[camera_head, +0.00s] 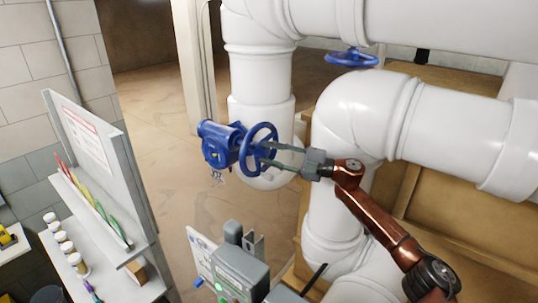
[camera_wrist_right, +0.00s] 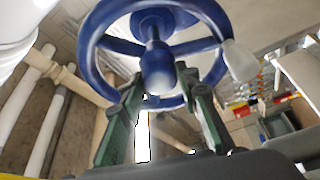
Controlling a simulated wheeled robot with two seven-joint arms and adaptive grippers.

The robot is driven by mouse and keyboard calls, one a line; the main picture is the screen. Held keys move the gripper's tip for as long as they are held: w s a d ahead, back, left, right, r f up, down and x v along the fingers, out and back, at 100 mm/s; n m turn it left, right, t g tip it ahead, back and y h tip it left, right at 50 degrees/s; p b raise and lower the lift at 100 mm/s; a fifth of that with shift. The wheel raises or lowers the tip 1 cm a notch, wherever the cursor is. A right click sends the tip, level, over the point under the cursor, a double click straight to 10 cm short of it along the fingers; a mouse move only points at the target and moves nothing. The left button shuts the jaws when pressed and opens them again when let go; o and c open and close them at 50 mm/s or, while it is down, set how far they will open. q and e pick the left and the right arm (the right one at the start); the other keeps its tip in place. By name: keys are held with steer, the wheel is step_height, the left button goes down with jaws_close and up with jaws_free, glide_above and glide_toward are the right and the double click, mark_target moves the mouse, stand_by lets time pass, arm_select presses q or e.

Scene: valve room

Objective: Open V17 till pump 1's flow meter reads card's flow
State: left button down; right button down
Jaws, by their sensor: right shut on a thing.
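A blue valve handwheel (camera_head: 244,157) sits on a blue gearbox body (camera_head: 216,145) beside a thick white vertical pipe. Small dark marking shows below the body, too small to read, so I cannot confirm it says V17. My right gripper (camera_head: 269,155) comes from the right and is shut on the handwheel. In the right wrist view, the wheel (camera_wrist_right: 90,60) fills the top, and the two green fingers of the gripper (camera_wrist_right: 160,80) reach up to it at the near side. A pale knob (camera_wrist_right: 240,60) sticks out from its rim. My left gripper is out of view. No flow reading is legible.
Large white pipes (camera_head: 450,130) crowd the right side. A second blue handwheel (camera_head: 351,58) is higher up. A grey box with a green light (camera_head: 240,270) stands at bottom centre. A shelf with bottles (camera_head: 66,247) and a white board (camera_head: 85,135) are left. Open floor lies between.

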steer(key=n+h, duration=0.1)
steer(key=n, duration=0.3)
steer(key=shift+r+g, duration=0.1)
steer(key=shift+g, duration=0.3)
steer(key=n+h, duration=0.2)
steer(key=n, duration=0.1)
steer(key=shift+n, duration=0.4)
steer(key=c, duration=1.5)
jaws_free()
steer(key=shift+a, duration=0.1)
steer(key=shift+o, duration=0.2)
